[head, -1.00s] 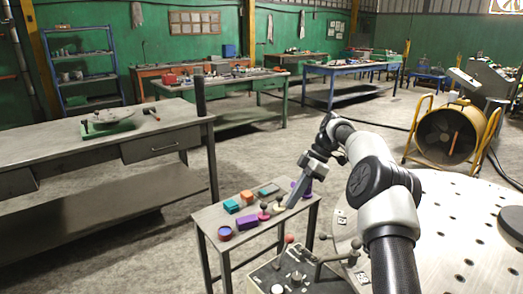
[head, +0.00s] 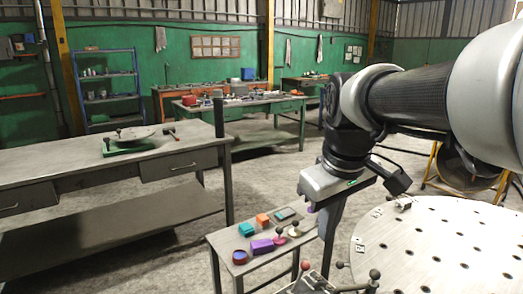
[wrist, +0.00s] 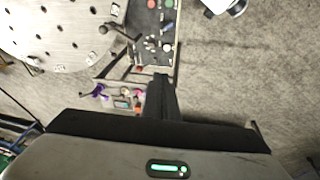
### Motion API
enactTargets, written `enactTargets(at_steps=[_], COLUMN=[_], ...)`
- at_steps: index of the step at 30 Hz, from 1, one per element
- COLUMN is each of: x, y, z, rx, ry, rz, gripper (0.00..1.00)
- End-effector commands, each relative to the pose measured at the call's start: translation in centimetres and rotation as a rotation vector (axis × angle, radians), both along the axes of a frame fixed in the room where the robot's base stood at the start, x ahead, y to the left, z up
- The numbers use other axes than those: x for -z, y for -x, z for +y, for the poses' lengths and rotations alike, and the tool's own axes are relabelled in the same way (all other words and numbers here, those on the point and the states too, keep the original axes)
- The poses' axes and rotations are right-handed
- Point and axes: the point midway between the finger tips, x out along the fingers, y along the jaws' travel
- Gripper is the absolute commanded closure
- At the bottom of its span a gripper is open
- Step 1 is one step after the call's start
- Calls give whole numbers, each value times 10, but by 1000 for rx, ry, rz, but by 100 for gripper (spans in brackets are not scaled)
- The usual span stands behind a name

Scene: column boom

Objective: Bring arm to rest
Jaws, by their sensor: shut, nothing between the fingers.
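My gripper (head: 328,240) hangs from my raised arm in the head view, in front of the right edge of the small side table (head: 222,241). Its fingers point down and look closed, with nothing between them.
The small table holds a teal block (head: 246,230), an orange block (head: 262,220), a purple block (head: 262,247) and several other items. The perforated round table (head: 440,240) is at right. A long workbench (head: 90,160) stands at left.

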Motion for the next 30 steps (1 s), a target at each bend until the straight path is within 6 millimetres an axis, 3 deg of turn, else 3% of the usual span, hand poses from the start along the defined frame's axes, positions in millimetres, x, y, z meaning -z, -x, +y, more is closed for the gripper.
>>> enactTargets(at_steps=[1, 6, 15, 26, 30], x=[1, 14, 48, -44, -87], y=[20, 68, 122, 121, 121], z=[-2, -11, -18, -18, -18], rx=[54, 232, 443, 449, 449], ry=[-9, -66, -180, -182, -181], rz=[-31, -113, -212, -210, -209], gripper=[100, 100, 100, 100, 100])
